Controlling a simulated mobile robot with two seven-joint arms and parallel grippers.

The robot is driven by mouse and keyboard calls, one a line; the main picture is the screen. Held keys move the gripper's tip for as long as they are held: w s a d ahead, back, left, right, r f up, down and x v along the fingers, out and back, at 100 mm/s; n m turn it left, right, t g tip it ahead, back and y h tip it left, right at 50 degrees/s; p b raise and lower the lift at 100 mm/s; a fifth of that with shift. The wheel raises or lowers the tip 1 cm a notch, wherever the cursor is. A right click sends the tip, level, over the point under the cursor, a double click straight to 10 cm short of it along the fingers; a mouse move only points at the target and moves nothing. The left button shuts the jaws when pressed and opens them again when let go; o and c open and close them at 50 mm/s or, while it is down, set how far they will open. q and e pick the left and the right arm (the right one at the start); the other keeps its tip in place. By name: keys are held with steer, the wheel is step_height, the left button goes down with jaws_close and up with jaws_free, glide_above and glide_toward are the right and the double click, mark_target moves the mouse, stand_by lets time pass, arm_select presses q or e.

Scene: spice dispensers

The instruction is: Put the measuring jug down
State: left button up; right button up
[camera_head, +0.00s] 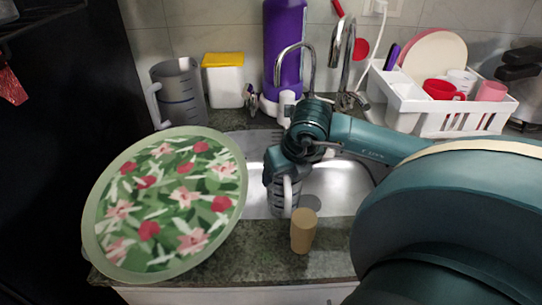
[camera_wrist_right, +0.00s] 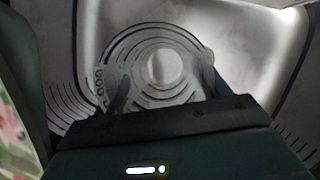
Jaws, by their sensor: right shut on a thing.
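My right gripper (camera_head: 282,172) reaches down over the sink and is shut on a grey, see-through measuring jug with a pale handle (camera_head: 287,194). The gripper hides much of the jug in the head view. In the right wrist view I look down into the round measuring jug (camera_wrist_right: 158,70), with dark scale marks on its wall. It is over the steel sink basin (camera_head: 335,185), near the front rim. I cannot tell whether its base touches anything. My left gripper is not in view.
A large floral tray (camera_head: 98,245) fills the left front. A tan cylinder (camera_head: 304,232) stands on the front counter strip. Behind are another grey jug (camera_head: 182,92), a yellow-lidded container (camera_head: 224,85), a purple bottle (camera_head: 282,45), the taps (camera_head: 343,60) and a white dish rack (camera_head: 400,115).

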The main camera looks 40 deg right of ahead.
arm_select(q)
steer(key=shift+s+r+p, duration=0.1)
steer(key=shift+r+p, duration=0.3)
steer(key=shift+p, duration=0.55)
arm_select(e)
steer(key=w+d+f, duration=0.1)
steer(key=w+d, duration=0.1)
steer(key=w, duration=0.5)
steer(key=shift+w+d+f, duration=0.15)
steer(key=shift+w+d, duration=0.05)
steer(key=shift+w, duration=0.1)
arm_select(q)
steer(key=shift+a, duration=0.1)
arm_select(e)
steer(key=shift+f, duration=0.2)
steer(key=o, duration=1)
steer(key=shift+c, duration=0.2)
steer(key=o, duration=0.4)
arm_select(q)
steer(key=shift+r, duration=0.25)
arm_select(e)
steer(key=shift+r, duration=0.15)
